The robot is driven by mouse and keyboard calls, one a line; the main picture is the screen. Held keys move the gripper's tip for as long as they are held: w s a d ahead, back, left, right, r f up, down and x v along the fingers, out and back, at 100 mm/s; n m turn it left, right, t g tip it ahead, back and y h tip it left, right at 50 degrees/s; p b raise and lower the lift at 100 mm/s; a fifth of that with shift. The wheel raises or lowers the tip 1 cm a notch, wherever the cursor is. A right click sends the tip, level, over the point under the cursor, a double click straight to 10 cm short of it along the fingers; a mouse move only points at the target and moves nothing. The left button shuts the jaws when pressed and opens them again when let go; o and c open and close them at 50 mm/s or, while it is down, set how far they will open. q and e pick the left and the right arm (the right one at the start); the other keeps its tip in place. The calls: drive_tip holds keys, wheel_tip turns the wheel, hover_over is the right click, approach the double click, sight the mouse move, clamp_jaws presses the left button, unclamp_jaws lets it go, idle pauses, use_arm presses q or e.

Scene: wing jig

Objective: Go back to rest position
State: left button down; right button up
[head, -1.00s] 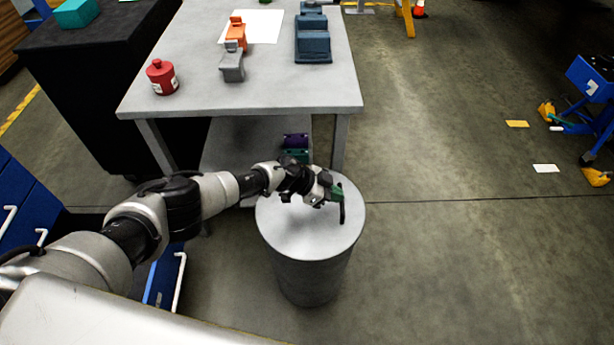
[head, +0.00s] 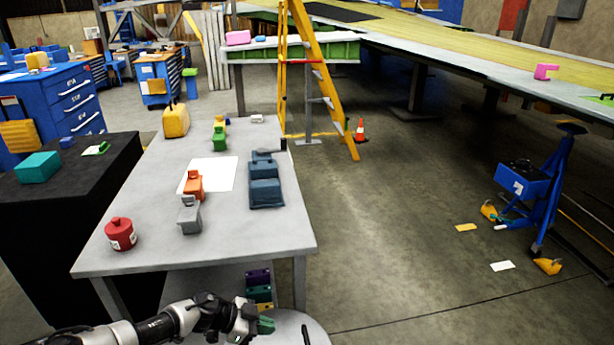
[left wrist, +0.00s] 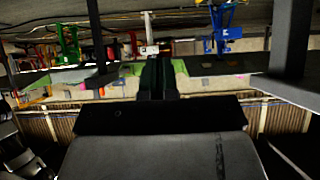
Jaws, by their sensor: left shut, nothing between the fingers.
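My left gripper (head: 268,325) is low in the head view, at the bottom edge, with dark green fingertips. It is shut and empty, over the left part of the round grey drum top (head: 285,329). A thin black object (head: 305,334) stands out on the drum top to the right of the fingertips, apart from them; its lower part is cut off by the frame. In the left wrist view the shut fingers (left wrist: 157,78) show in the middle, against an upside-down background. My right gripper is not in view.
A grey table (head: 130,200) behind the drum holds a red canister (head: 120,234), a grey block (head: 189,215), an orange block (head: 194,186) and a blue-grey block (head: 266,185). A yellow ladder (head: 318,80) and a blue stand (head: 540,190) are farther off. The floor at right is mostly open.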

use_arm(q)
drive_tip(key=s+d+r+n+t, duration=0.3)
drive_tip(key=d+t, duration=0.1)
drive_tip(key=d, duration=0.3)
drive_tip(key=s+d+r+n+t, duration=0.3)
drive_tip(key=d+t, duration=0.2)
drive_tip(key=d, duration=0.1)
drive_tip(key=s+a+r+n+g+y, duration=0.1)
drive_tip(key=s+a+n+g+y, duration=0.35)
drive_tip(key=s+a, duration=0.7)
drive_tip(key=s+a+n+g+y, duration=0.35)
drive_tip(key=s+a+y, duration=0.4)
drive_tip(key=s, duration=0.75)
wheel_tip(320, 180, down, 25)
drive_tip(key=a+m+g+h, duration=0.1)
drive_tip(key=g, duration=0.1)
drive_tip(key=s+a+f, duration=0.3)
drive_tip(key=s+f, duration=1.3)
drive_tip(key=shift+s+a+f+g+p, duration=0.2)
drive_tip(key=shift+s+g+p, duration=0.1)
drive_tip(key=shift+g, duration=0.1)
